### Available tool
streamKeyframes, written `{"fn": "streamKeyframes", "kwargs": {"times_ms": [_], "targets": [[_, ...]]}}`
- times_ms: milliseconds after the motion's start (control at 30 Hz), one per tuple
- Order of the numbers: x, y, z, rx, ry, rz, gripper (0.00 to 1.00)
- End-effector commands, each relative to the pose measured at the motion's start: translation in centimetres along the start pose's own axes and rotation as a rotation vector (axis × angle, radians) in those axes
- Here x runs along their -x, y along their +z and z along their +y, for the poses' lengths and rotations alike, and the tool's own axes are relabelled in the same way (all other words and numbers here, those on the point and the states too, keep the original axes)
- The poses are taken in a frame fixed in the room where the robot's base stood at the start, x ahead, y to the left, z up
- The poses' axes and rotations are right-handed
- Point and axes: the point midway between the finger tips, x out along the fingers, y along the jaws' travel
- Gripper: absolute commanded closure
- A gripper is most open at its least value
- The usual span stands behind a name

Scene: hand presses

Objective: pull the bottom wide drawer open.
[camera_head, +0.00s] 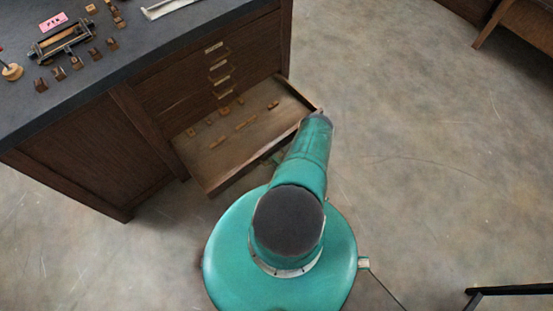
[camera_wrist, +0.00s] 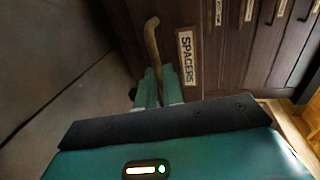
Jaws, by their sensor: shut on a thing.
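The bottom wide drawer (camera_head: 222,170) of the dark wooden cabinet stands open in the head view, with several small wooden pieces on its pale floor. In the wrist view a curved brass-coloured handle (camera_wrist: 152,40) runs down between the teal fingers of my gripper (camera_wrist: 159,88), which is shut on it. The handle is beside a label (camera_wrist: 187,58) reading SPACERS on a dark wood front.
Narrower shut drawers with labels (camera_head: 219,66) are above the open drawer. The dark cabinet top (camera_head: 125,70) carries a small press (camera_head: 61,40) and several small blocks. Concrete floor (camera_head: 420,130) is clear to the right. A wooden piece of furniture (camera_head: 527,27) stands at upper right.

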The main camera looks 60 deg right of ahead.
Motion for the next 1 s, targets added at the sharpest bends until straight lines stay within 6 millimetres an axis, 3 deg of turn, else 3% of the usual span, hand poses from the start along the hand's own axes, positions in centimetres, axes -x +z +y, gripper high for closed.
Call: {"fn": "streamKeyframes", "kwargs": {"times_ms": [67, 100, 200, 633, 767, 1000], "targets": [[0.0, 0.0, 0.0, 0.000, -0.001, -0.001, 1.00], [0.0, 0.0, 0.0, 0.000, -0.001, -0.001, 0.89], [0.1, 0.0, 0.0, 0.000, -0.001, -0.001, 0.70], [1.2, 0.0, 0.1, 0.000, 0.002, 0.000, 0.70], [3.3, -0.1, 0.1, -0.001, 0.002, 0.002, 0.70], [8.7, 0.0, 0.1, -0.001, 0.002, 0.002, 0.70]]}}
